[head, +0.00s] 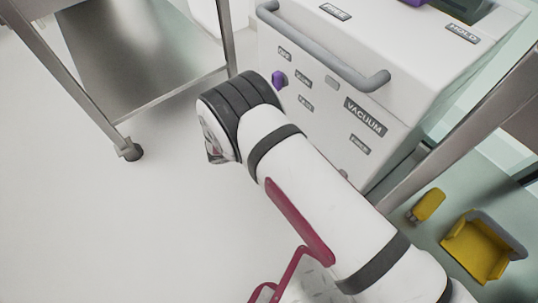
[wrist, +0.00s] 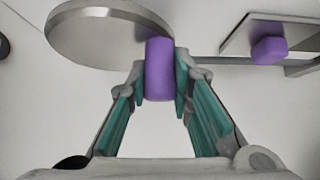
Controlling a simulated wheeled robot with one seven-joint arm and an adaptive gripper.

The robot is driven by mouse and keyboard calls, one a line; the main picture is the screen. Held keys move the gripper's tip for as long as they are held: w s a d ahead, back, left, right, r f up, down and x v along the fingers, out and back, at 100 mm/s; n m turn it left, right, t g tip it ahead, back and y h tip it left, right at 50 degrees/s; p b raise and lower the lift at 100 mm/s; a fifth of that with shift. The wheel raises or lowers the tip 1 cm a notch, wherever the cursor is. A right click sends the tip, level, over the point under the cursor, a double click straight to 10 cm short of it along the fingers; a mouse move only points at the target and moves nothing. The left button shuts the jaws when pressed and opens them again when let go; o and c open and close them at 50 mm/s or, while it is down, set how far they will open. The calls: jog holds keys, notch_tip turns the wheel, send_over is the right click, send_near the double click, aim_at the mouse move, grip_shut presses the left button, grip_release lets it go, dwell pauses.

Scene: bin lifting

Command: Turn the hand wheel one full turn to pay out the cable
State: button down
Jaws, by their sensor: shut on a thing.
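In the wrist view, my gripper (wrist: 160,88) has its two teal-lined fingers closed on an upright purple handle (wrist: 159,66), one finger on each side. The handle stands at the right edge of a round grey metal disc (wrist: 95,38), which looks like the hand wheel. The cable is not clearly visible in either view. In the head view, my arm reaches up and left beside a white machine, and its end hides my fingers, the handle and the wheel.
The white machine (head: 315,50) carries a grey bar handle (head: 325,48), a purple knob (head: 279,80) and label plates. A second purple block (wrist: 269,50) sits at the right in the wrist view. Floor at lower left is clear.

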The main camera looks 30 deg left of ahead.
jog(key=n+h, duration=0.1)
jog(key=w+a+r+n+h, duration=0.1)
jog(key=h, duration=0.1)
jog(key=a+r+n+g+h, duration=0.1)
jog(key=h, duration=0.1)
jog(key=shift+w, duration=0.15)
dwell(0.5)
jog(key=shift+r+g, duration=0.1)
jog(key=shift+g, duration=0.2)
jog(key=shift+s, duration=0.3)
jog(key=c, duration=1.4)
grip_release()
jog(key=shift+r, duration=0.2)
